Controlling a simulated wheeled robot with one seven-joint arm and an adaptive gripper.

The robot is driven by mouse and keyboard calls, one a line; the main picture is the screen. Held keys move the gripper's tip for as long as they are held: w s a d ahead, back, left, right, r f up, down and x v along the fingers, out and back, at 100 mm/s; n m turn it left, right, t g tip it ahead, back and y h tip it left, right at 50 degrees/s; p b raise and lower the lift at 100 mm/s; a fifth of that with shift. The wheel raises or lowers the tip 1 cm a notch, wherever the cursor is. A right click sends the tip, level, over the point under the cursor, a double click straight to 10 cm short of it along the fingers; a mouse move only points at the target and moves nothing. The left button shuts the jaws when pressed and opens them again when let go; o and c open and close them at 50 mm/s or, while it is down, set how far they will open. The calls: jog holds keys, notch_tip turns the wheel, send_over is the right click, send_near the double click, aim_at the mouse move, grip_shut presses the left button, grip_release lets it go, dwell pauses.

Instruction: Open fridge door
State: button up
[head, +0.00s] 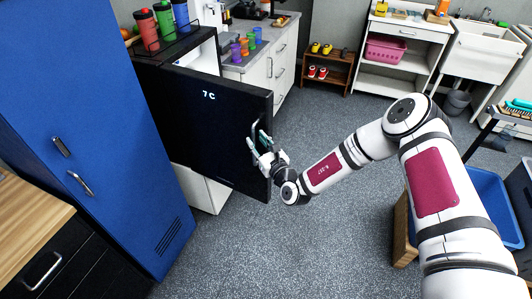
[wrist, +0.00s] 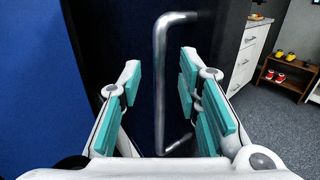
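The black fridge door (head: 190,115) shows a 7 C display in the head view and stands swung out from the fridge body behind it. Its upright metal handle (head: 255,132) is near the door's right edge. In the wrist view the handle (wrist: 160,85) stands between the two teal-padded fingers, with a visible gap on each side. My gripper (head: 262,145) is open at the handle; it also shows in the wrist view (wrist: 160,98). The fridge interior is hidden behind the door.
A tall blue locker (head: 85,110) stands close on the left. Colored bottles (head: 163,18) stand in a rack on top of the fridge. A counter with cups (head: 262,72) is behind the door. A blue bin (head: 485,200) is at the right. Grey floor (head: 290,245) is open in front.

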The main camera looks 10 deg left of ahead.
jog(key=v, duration=0.8)
jog(key=shift+s, duration=0.2)
jog(key=shift+d, duration=0.15)
notch_tip(320, 180, up, 10)
jog(key=s+a+n+g+y, duration=0.1)
jog(key=a+n+g+y, duration=0.2)
jog(key=n+y, duration=0.25)
jog(key=s+r+n+g+b, duration=0.1)
jog(key=s+r+n+g, duration=1.25)
jog(key=n, duration=0.25)
jog(key=s+d+r+n+t+h, duration=0.2)
jog(key=s+d+r+h, duration=0.1)
jog(key=d, duration=0.6)
jog(key=s+d+r+n+t+h+b, duration=0.1)
jog(key=s+d+r+n+t+h, duration=0.2)
jog(key=s+d+h, duration=0.3)
jog(key=s+d+r+n+t+h, duration=0.2)
jog(key=s+d+h, duration=0.3)
jog(key=d, duration=0.9)
jog(key=shift+r+h+b, duration=0.4)
jog(key=shift+h, duration=0.65)
